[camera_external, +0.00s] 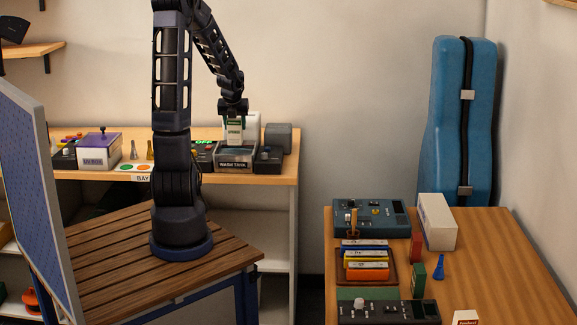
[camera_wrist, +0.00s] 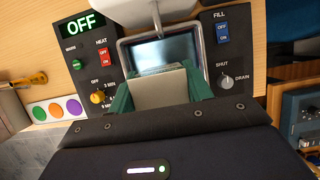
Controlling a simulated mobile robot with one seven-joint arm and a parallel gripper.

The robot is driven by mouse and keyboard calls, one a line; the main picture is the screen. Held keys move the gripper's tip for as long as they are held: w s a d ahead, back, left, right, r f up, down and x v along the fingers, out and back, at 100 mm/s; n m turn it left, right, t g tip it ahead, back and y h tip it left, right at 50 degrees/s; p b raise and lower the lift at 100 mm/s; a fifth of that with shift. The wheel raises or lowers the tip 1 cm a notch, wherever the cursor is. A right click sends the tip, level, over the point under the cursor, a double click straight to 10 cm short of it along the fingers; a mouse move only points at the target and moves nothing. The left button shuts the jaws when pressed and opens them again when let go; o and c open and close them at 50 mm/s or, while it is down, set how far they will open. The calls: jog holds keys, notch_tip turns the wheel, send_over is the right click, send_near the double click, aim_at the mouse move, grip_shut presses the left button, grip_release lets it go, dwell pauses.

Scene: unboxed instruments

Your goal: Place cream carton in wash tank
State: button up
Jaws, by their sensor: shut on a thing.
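The cream carton (camera_wrist: 160,88) is held between the teal fingers of my gripper (camera_wrist: 160,98), which is shut on it. In the external view, my gripper (camera_external: 235,118) points down with the carton (camera_external: 235,133) below it, over the wash tank (camera_external: 236,165). In the wrist view, the tank (camera_wrist: 124,52) is a metal-rimmed basin with dark, shiny liquid or a dark interior, and the carton overlaps its near part. The carton's lower end is hidden, so I cannot tell whether it is inside the tank or above it.
A control panel (camera_wrist: 87,65) with an OFF display is left of the tank; a fill and drain panel (camera_wrist: 229,55) is right. A white piece (camera_wrist: 160,10) stands behind the tank. The right table (camera_external: 480,260) holds several instruments.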

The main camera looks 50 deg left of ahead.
aim_at(235, 139)
jog(key=shift+f, duration=3.55)
jog(key=o, duration=1)
jog(key=shift+f, duration=0.15)
jog(key=shift+s+r, duration=0.15)
jog(key=shift+r, duration=0.45)
jog(key=v, duration=1.1)
jog(key=shift+d, duration=0.25)
